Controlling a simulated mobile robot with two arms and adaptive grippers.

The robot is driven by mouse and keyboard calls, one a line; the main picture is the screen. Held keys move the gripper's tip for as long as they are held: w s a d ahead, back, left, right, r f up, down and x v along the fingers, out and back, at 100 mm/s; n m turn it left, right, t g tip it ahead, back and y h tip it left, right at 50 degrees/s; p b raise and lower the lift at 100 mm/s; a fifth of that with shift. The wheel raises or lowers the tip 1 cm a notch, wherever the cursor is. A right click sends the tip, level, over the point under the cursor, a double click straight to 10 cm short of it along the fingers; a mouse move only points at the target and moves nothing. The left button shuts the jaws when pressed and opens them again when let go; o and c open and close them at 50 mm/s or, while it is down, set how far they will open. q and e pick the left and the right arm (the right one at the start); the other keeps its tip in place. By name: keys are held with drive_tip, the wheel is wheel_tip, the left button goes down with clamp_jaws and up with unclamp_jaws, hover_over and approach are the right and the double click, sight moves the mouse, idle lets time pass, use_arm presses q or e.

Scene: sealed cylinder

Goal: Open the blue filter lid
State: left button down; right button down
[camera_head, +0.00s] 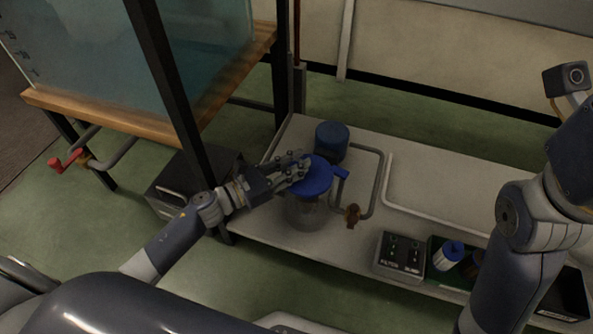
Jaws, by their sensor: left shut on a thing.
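The blue filter lid (317,178) is a round disc with a short tab or spout on its right side. It sits on top of the clear cylindrical filter body (308,213), which stands upright on the left part of the pale bench. My left gripper (298,172) reaches in from the left and is shut on the lid's left edge, with its fingers covering part of it. Whether there is a gap between lid and body cannot be told. My right arm stands at the right side of the view; its gripper is out of the picture.
A blue cylinder (332,136) stands just behind the lid. A grey pipe loop (378,180) and a brown knob (352,214) lie to the right. A glass tank (205,50) stands back left.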

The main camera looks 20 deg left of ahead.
use_arm(q)
drive_tip(key=shift+w+a, duration=0.1)
drive_tip(key=shift+a, duration=0.2)
drive_tip(key=c, duration=1.4)
unclamp_jaws()
drive_tip(key=shift+a, duration=0.1)
drive_tip(key=shift+s, duration=0.2)
drive_tip(key=v, duration=1.1)
drive_tip(key=shift+s+a, duration=0.2)
drive_tip(key=shift+s, duration=0.15)
